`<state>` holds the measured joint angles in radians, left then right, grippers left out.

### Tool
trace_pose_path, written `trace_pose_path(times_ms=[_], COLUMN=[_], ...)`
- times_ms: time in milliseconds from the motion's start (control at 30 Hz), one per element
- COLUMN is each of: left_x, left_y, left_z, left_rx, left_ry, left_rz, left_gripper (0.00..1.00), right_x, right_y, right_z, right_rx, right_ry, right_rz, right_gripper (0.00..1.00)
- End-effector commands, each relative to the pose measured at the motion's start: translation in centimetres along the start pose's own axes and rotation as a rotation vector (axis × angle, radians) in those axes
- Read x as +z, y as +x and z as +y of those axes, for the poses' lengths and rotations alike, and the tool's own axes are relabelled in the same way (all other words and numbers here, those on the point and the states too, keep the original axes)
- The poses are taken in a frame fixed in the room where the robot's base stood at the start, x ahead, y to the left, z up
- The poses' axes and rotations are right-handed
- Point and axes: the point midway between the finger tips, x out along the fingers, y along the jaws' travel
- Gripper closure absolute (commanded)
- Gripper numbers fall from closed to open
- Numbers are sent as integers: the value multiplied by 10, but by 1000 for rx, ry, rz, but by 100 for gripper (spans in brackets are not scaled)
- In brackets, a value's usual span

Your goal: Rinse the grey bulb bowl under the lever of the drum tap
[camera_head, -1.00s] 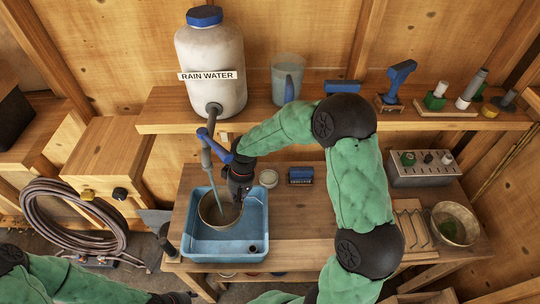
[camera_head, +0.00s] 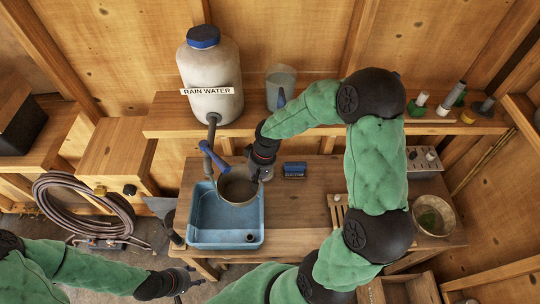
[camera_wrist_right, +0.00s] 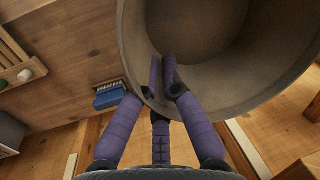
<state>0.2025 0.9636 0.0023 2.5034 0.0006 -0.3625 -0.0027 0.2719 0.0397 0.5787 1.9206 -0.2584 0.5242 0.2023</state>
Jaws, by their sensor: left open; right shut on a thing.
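The grey bulb bowl (camera_head: 238,187) is held by my right gripper (camera_head: 261,168) at its right rim, above the back right of the blue basin (camera_head: 226,239). In the right wrist view, the purple fingers are shut on the wall of the bowl (camera_wrist_right: 225,90). The drum tap (camera_head: 208,160) hangs below the white rain water drum (camera_head: 208,75). Its blue lever (camera_head: 214,159) is close to the bowl's left rim. I see no water stream now. My left gripper (camera_head: 190,282) is open and empty, low in front of the basin.
A bowl with green contents (camera_head: 433,215) stands at the right end. The shelf (camera_head: 260,119) carries a clear jug (camera_head: 281,88) and small tools. A coiled hose (camera_head: 82,205) is at left.

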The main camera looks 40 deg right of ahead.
Motion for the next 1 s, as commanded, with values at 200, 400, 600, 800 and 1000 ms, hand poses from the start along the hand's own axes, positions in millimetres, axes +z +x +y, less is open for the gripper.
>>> trace_pose_path(times_ms=[200,400,600,800,1000], left_x=[2,3,4,4,4], left_y=[-53,-81,-91,-90,-88], left_z=[19,29,33,32,31], left_rx=[0,0,0,0,0], left_ry=[0,0,0,0,0], left_rz=[0,0,0,-1,-1], left_gripper=[52,52,52,52,52], right_x=[14,23,28,28,28], right_y=[-55,-84,-94,-92,-88], right_z=[9,15,18,12,-7], right_rx=[1,2,3,2,2], right_ry=[75,124,148,146,145], right_rz=[15,26,30,31,31], right_gripper=[100,100,100,100,100])
